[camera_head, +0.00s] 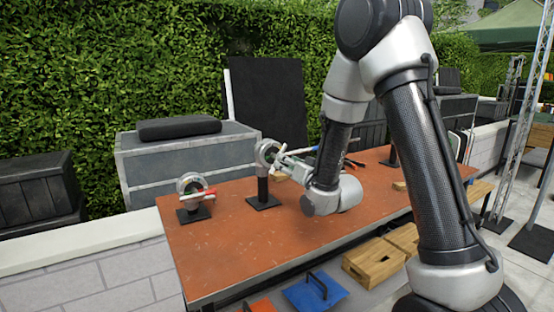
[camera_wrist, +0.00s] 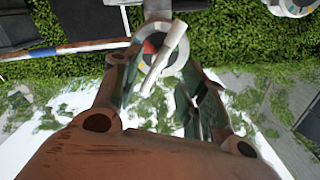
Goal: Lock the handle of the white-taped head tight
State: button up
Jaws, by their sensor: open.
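In the head view, a grey ring-shaped head (camera_head: 267,151) stands on a black post with a square foot on the table. My gripper (camera_head: 284,164) is close against its right side, and the arm hides part of it. In the wrist view, this head (camera_wrist: 176,63) lies beyond my open fingers (camera_wrist: 163,72), with a pale handle (camera_wrist: 168,52) slanting across it between them. A red patch shows on the head's face. I cannot tell whether the fingers touch the handle or which tape is the white one.
A lower ring head (camera_head: 191,184) with a red-tipped handle (camera_head: 209,191) stands at the left on the orange-brown table (camera_head: 235,250). Wooden crates (camera_head: 374,262) and a blue panel (camera_head: 314,293) lie below the table. The table's front left is clear.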

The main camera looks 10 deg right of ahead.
jog(key=x, duration=0.7)
jog(key=shift+f, duration=0.1)
